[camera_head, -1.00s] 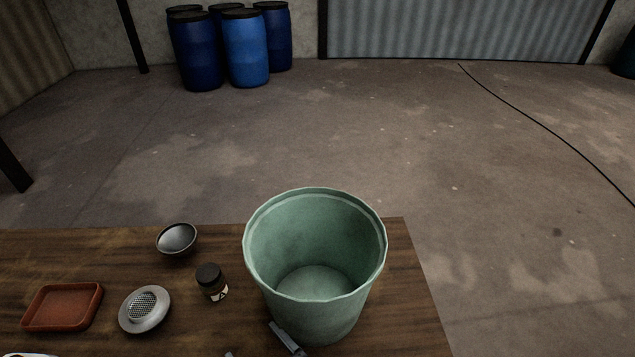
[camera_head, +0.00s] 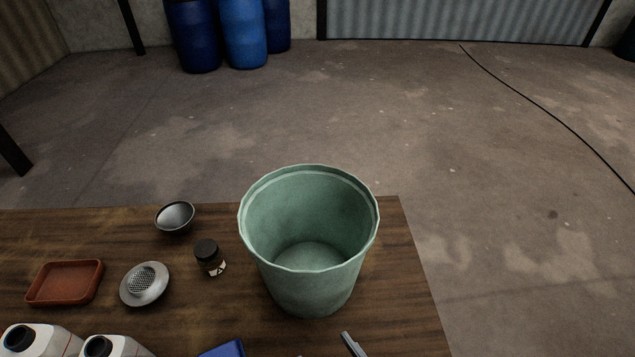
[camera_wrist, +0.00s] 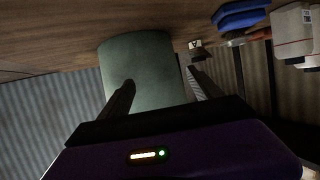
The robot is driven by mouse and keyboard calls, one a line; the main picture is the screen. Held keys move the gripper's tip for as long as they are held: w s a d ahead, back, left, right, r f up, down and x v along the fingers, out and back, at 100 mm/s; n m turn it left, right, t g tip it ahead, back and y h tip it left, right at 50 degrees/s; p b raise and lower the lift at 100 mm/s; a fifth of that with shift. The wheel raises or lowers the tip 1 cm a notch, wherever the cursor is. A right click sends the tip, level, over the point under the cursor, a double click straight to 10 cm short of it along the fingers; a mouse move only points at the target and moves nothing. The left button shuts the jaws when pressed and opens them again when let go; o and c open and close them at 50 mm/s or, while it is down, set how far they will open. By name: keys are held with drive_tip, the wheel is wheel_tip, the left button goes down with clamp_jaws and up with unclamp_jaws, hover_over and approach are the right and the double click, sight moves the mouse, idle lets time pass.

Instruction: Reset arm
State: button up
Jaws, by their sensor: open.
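My gripper (camera_wrist: 161,76) is open and empty in the wrist view, its two dark fingers apart. The green bucket (camera_wrist: 142,68) shows beyond the fingers and appears upside down there. In the head view only a grey fingertip (camera_head: 353,344) of my gripper shows clearly, at the bottom edge, in front and to the right of the bucket (camera_head: 310,285). The bucket stands upright on the wooden table (camera_head: 400,300) and looks empty. Most of my arm is out of the head view.
Left of the bucket are a dark jar (camera_head: 209,258), a metal bowl (camera_head: 175,217), a round strainer (camera_head: 145,284) and a red tray (camera_head: 64,283). White jugs (camera_head: 40,341) and a blue object (camera_head: 222,350) are at the front. Open floor lies behind.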

drive_tip(key=s+d+r+m+t+h, duration=0.1)
drive_tip(key=s+d+r+m+h, duration=0.1)
drive_tip(key=s+d+r, duration=0.3)
drive_tip(key=s+d+r+m+t+h, duration=0.1)
drive_tip(key=s+d+r+m+h, duration=0.2)
drive_tip(key=s+d, duration=1)
wheel_tip(320, 180, up, 3)
drive_tip(key=shift+s+f+h, duration=0.15)
drive_tip(key=shift+s+h, duration=0.2)
drive_tip(key=shift+h, duration=0.45)
